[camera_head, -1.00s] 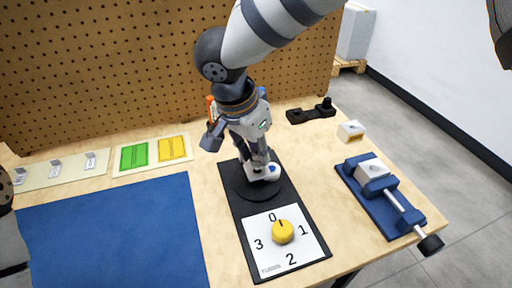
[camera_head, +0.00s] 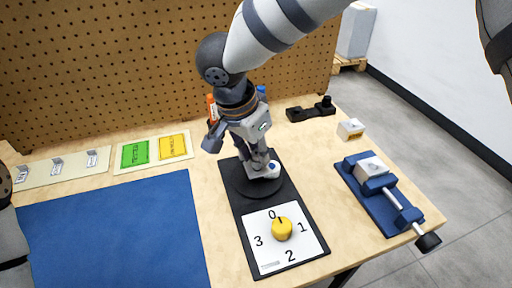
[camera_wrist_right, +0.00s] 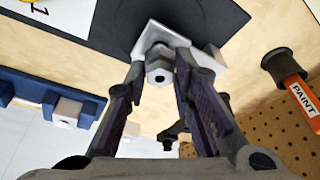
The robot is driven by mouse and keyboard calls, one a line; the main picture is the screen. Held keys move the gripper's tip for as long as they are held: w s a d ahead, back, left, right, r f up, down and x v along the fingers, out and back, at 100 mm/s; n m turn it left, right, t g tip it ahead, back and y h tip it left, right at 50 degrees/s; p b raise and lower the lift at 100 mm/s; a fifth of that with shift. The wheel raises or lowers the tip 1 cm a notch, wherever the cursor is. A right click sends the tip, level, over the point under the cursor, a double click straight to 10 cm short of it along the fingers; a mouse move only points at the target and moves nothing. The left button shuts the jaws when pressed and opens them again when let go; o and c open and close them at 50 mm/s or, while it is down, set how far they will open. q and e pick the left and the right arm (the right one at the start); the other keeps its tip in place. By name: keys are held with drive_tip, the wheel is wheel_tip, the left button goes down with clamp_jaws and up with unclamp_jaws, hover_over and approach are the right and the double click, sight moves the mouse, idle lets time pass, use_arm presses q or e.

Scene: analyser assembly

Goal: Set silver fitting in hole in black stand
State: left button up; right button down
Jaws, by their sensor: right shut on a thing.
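My right gripper (camera_head: 262,168) is low over the round black disc of the dial board. In the right wrist view its fingers (camera_wrist_right: 160,72) close around a small silver fitting with a hexagonal end (camera_wrist_right: 159,75). The fitting is at a white angled block (camera_wrist_right: 158,38) on the disc; I cannot tell if it is still seated in it. In the head view the fingers hide the fitting, and the white block (camera_head: 272,169) shows beside them. The black stand (camera_head: 309,112) lies at the back right of the table, with a raised post at its right end. My left gripper is out of view.
The dial board (camera_head: 248,232) has a yellow knob (camera_head: 282,229). A blue vise (camera_head: 385,196) and a white block (camera_head: 351,129) are at the right. A blue mat (camera_head: 110,235) and green and yellow cards are left. A pegboard (camera_head: 110,60) stands behind.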

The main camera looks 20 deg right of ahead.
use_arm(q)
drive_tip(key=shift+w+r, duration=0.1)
use_arm(e)
drive_tip(key=shift+f, duration=0.4)
idle(0.5)
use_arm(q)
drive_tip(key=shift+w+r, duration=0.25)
use_arm(e)
drive_tip(key=shift+f, duration=0.1)
idle(0.6)
drive_tip(key=c, duration=0.7)
unclamp_jaws()
drive_tip(key=shift+r+p, duration=0.8)
drive_tip(key=shift+r, duration=1.75)
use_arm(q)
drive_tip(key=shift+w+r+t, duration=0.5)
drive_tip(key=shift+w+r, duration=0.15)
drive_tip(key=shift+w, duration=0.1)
use_arm(e)
drive_tip(key=shift+r, duration=0.95)
